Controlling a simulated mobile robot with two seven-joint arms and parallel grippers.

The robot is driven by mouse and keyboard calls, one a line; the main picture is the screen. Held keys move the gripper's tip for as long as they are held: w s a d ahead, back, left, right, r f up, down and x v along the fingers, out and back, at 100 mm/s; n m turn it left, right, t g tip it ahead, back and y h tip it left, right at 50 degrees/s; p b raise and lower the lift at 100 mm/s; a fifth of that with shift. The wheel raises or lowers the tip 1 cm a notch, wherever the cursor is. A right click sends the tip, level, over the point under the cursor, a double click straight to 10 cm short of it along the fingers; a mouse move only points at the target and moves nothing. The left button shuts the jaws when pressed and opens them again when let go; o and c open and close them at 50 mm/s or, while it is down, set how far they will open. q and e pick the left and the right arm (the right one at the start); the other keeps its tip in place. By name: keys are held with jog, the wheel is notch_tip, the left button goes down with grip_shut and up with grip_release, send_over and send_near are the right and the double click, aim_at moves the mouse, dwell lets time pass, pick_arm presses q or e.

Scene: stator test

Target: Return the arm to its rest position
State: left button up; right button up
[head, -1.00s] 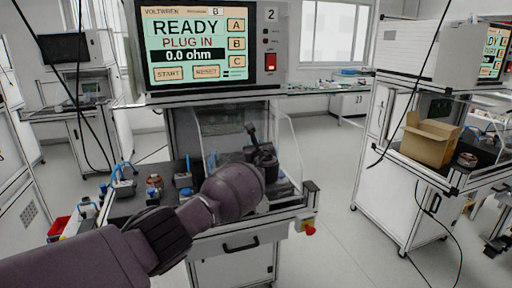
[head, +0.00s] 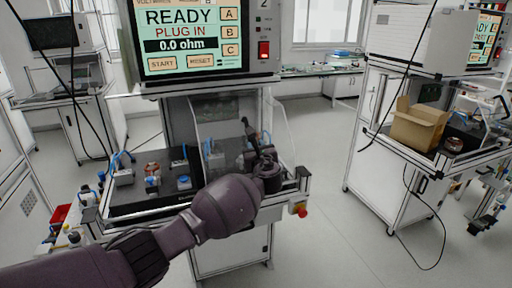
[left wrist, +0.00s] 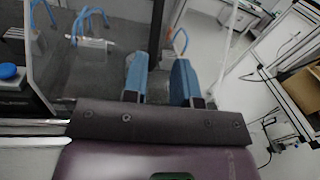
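My left arm crosses the head view from the lower left, in front of the test bench. Its dark wrist end (head: 268,172) is near the bench's front right part, where the fingers are hard to make out. In the left wrist view, my left gripper (left wrist: 159,68) shows two blue fingers, parallel and apart, with nothing between them. They point over the dark bench top toward the clear guard. My right gripper is in neither view.
The bench (head: 135,203) carries the tester (head: 190,40), its screen reading READY, PLUG IN, 0.0 ohm. Small blue-topped fixtures and a copper-coloured part (head: 152,170) sit on its left. A red knob (head: 300,211) projects at its right. A cardboard box (head: 418,130) stands on the right-hand bench.

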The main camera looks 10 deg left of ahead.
pick_arm(q)
jog(key=shift+s, duration=0.25)
jog(key=s+d+r+n+h, duration=0.2)
jog(key=d+r+n+h, duration=0.1)
jog(key=d+n+h, duration=0.5)
jog(key=s+a+f+n+h, duration=0.2)
jog(key=s+f+n+h, duration=0.1)
jog(key=s+f+n, duration=0.45)
jog(key=s+a+f+n+g+y, duration=0.1)
jog(key=s+a+f+n, duration=0.3)
jog(key=s, duration=0.8)
jog(key=s+a+f+n+g+y, duration=0.1)
jog(key=s+a+f+n+g, duration=0.1)
jog(key=s+a+f+n, duration=0.3)
jog(key=s+a+f+n+g+y, duration=0.2)
jog(key=s+a+f+n, duration=0.2)
jog(key=s+a+f, duration=0.5)
jog(key=s+f, duration=0.7)
jog(key=s, duration=0.5)
jog(key=shift+s, duration=0.15)
